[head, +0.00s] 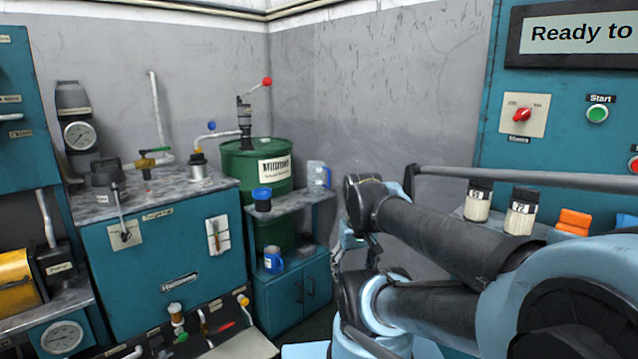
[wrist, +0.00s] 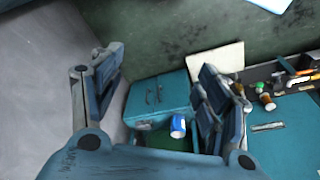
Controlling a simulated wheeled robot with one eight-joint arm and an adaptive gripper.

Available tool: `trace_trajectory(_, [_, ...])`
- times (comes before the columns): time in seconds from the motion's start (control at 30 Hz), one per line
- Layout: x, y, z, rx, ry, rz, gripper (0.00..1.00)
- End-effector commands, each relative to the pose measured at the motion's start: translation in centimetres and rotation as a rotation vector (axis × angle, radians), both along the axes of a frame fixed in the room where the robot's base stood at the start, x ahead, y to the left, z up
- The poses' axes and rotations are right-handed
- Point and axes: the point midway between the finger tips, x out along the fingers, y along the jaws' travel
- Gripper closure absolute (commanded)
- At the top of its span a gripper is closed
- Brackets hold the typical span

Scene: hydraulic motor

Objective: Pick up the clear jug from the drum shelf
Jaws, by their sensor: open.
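The clear jug (head: 318,176) stands upright on the right end of the drum shelf (head: 289,206), close beside the green drum (head: 262,165). It is pale and see-through, with a bluish tint. I cannot make it out in the wrist view. My gripper (wrist: 161,66) has its two fingers spread wide with nothing between them in the wrist view. In the head view my arm links hide most of the gripper, to the right of the shelf and apart from the jug.
A blue-lidded dark container (head: 262,200) stands on the shelf, left of the jug. A blue mug (head: 273,260) sits lower, on the teal cabinet (head: 292,295); it also shows in the wrist view (wrist: 178,125). Labelled bottles (head: 520,212) stand at the right. The wall (head: 385,85) behind is bare.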

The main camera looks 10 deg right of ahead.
Motion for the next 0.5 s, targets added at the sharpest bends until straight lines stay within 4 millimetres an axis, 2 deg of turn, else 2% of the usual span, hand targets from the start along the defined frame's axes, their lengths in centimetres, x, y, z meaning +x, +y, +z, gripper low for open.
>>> trace_trajectory(0.03, [0.9, 0.0, 1.1, 0.002, -0.001, 0.007, 0.1])
trace_trajectory(0.07, [1.5, 0.1, 1.7, 0.003, -0.002, 0.014, 0.03])
trace_trajectory(0.1, [2.4, 0.5, 2.7, 0.005, -0.003, 0.026, 0.01])
trace_trajectory(0.27, [6.8, 0.9, 7.2, 0.014, -0.012, 0.075, 0.01])
trace_trajectory(0.5, [14.4, 1.1, 13.2, 0.027, -0.029, 0.15, 0.01])
